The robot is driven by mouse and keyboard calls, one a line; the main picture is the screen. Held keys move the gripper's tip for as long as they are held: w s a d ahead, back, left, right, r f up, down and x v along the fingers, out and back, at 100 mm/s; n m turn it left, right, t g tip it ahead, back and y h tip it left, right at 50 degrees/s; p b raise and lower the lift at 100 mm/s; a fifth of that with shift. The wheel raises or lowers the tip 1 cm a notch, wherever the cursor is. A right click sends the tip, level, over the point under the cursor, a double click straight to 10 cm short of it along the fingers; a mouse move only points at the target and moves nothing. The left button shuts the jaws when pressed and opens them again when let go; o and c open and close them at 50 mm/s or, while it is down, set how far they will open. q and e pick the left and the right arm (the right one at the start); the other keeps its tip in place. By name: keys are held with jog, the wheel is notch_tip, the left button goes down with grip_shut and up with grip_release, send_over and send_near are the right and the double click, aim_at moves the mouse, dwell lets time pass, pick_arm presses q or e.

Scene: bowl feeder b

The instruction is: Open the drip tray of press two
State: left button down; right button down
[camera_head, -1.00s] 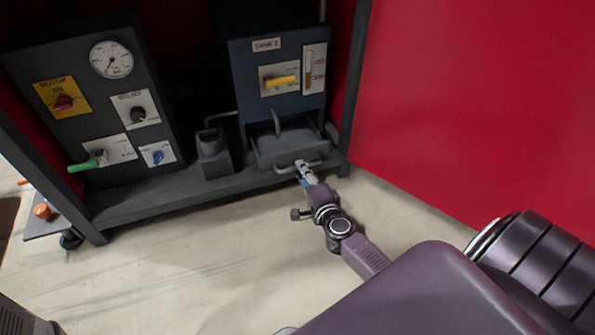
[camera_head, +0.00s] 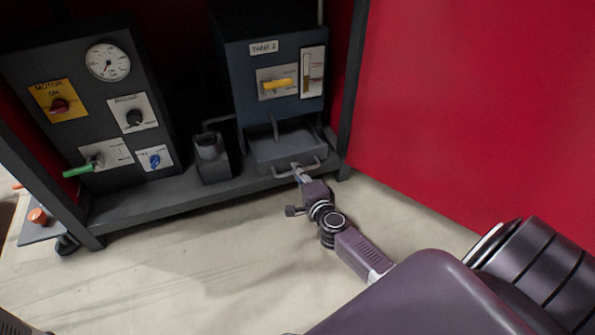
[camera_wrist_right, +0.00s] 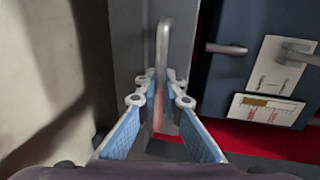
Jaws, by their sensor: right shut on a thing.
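The drip tray (camera_head: 271,155) is a dark grey open-topped tray below the blue press box (camera_head: 245,72). Part of its inside shows in the head view. A grey bar handle (camera_head: 317,163) runs across its front. My right gripper (camera_head: 298,168) reaches the handle from the front and is shut on it. In the right wrist view the bar (camera_wrist_right: 163,45) passes between the blue-padded fingers of the right gripper (camera_wrist_right: 160,85). The fingers hide part of the bar. My left gripper is not in view.
A dark control panel (camera_head: 75,140) with gauge, knobs and a green lever (camera_head: 78,171) stands at left. A grey canister (camera_head: 212,160) stands left of the tray. A red wall (camera_head: 455,100) and dark frame post (camera_head: 354,80) bound the right. Floor (camera_head: 200,260) in front is clear.

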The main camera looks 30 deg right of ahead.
jog(key=shift+p+v, duration=0.45)
jog(key=shift+v, duration=0.3)
jog(key=shift+f, duration=0.2)
jog(key=c, duration=2.1)
grip_release()
jog(key=v, duration=1.2)
